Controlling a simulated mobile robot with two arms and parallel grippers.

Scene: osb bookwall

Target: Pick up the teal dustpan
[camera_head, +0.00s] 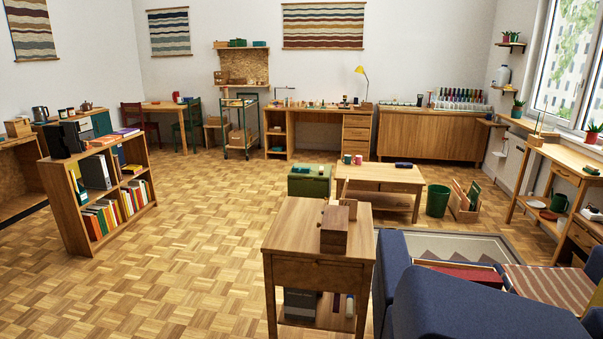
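I cannot make out a teal dustpan anywhere in the head view. Small teal and green items (238,43) sit on the high wall shelf at the back, too small to identify. Neither of my grippers is in view.
A wooden side table (300,225) with a small wooden box (335,230) stands in front, beside a blue sofa (470,305). A low bookshelf (75,210) stands left. A coffee table (380,176) and green bin (438,200) are beyond. Parquet floor (190,230) is open at centre-left.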

